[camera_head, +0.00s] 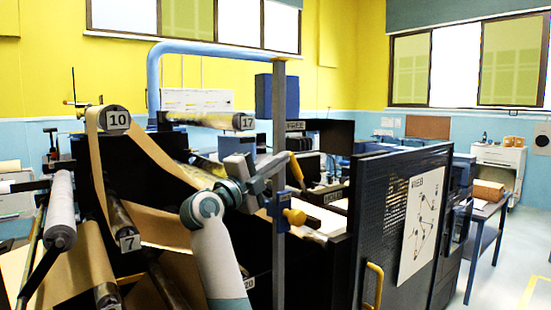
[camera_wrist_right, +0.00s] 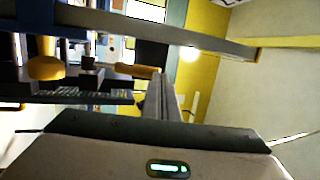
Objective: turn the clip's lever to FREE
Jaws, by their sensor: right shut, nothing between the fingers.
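The clip is a blue block (camera_head: 279,203) on an upright grey post (camera_head: 279,110) in the head view. A yellow lever (camera_head: 296,168) slants above it, its upper end near the post. A rounded yellow knob (camera_head: 294,216) sticks out lower down. My right gripper (camera_head: 284,158) is shut and empty, its tips close to the lever's upper end. In the right wrist view the shut fingers (camera_wrist_right: 163,76) are beside the end of the orange-yellow lever (camera_wrist_right: 136,70); I cannot tell whether they touch. The knob (camera_wrist_right: 45,68) is at the left. My left gripper is out of view.
Rollers and brown paper (camera_head: 160,225) fill the left, with number plates such as 10 and 17. A dark mesh panel (camera_head: 372,205) with a yellow handle (camera_head: 373,284) stands to the right. The grey post crosses the top of the wrist view (camera_wrist_right: 160,30). Open floor lies at far right.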

